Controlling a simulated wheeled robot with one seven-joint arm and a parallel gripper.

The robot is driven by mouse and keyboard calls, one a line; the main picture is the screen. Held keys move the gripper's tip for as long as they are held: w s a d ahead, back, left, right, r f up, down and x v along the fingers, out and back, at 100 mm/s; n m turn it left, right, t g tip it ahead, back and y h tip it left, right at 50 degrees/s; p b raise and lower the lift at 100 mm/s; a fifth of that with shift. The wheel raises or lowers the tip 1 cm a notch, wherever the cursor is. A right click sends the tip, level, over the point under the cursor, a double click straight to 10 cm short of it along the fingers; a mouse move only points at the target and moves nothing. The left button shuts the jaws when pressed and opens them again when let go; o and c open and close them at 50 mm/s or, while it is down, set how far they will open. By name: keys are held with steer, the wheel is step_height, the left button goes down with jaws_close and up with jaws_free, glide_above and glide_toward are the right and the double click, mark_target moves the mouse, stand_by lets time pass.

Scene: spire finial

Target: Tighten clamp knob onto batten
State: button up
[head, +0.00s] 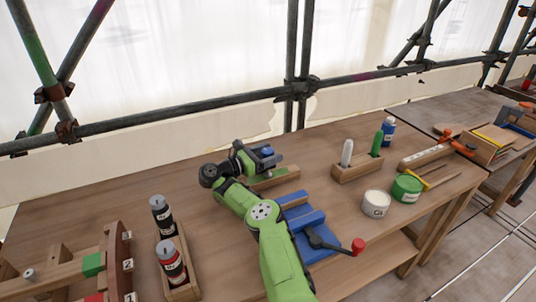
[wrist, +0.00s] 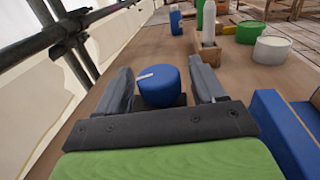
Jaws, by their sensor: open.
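A round blue knob (wrist: 160,90) with a white pointer mark on top sits between the two grey fingers of my gripper (wrist: 162,74) in the wrist view. The fingers are open, one on each side of it, and a gap shows at the right. The knob also shows in the head view (head: 267,152) at the end of my gripper (head: 260,159). A wooden batten (head: 280,177) with a green part lies just below my gripper in the head view. My gripper hides where the knob meets the batten.
A blue fixture (head: 303,222) with a red-tipped black lever (head: 335,243) stands right of my arm. A wooden holder (head: 357,169) with bottles, a white tin (head: 376,203) and a green tin (head: 407,188) are farther right. Scaffold poles (head: 190,122) run behind the bench.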

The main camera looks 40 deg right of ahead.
mark_target(263, 155)
steer(key=shift+a, duration=0.1)
steer(key=shift+w+a+r+p, duration=0.15)
steer(key=shift+a+p, duration=0.2)
steer(key=shift+p, duration=0.55)
steer(key=a+p, duration=0.1)
steer(key=a, duration=0.1)
steer(key=a+p, duration=0.2)
steer(key=w+a+p, duration=0.1)
steer(key=a, duration=0.1)
steer(key=shift+a+p, duration=0.1)
steer(key=shift+p, duration=0.25)
steer(key=shift+a, duration=0.15)
